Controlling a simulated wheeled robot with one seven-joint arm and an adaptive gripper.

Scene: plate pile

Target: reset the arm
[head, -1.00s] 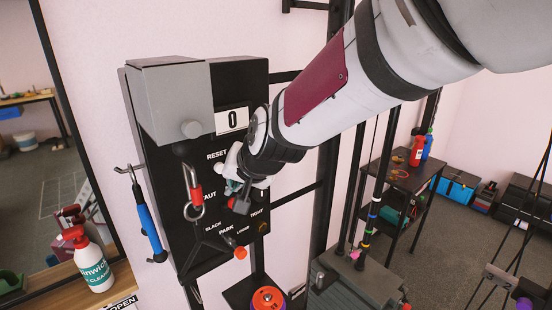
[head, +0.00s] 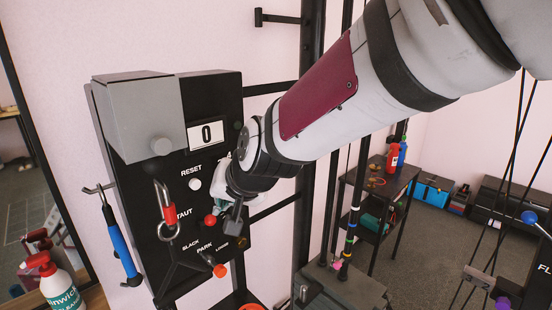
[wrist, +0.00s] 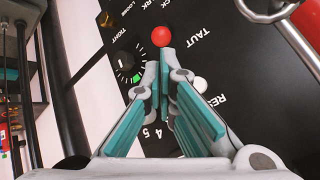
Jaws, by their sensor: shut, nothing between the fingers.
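A black wall panel (head: 150,235) carries a display (head: 206,134) reading 0. Below it are the word RESET and a round white button (head: 195,184), which also shows in the wrist view (wrist: 200,84). A red ball knob (head: 210,220) sits lower; in the wrist view the red knob (wrist: 161,36) is just beyond my fingertips. My gripper (wrist: 163,62) is shut and empty, pointing at the panel between the red knob and the white button. In the head view my wrist hides part of the panel's right side. Whether the fingertips touch the panel cannot be told.
A grey box (head: 140,115) juts from the panel's upper left. A red-handled carabiner (head: 166,212) and an orange-tipped lever (head: 219,270) stick out below. A blue-handled tool (head: 122,250) hangs at left. A black upright post (head: 308,150) stands behind my arm.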

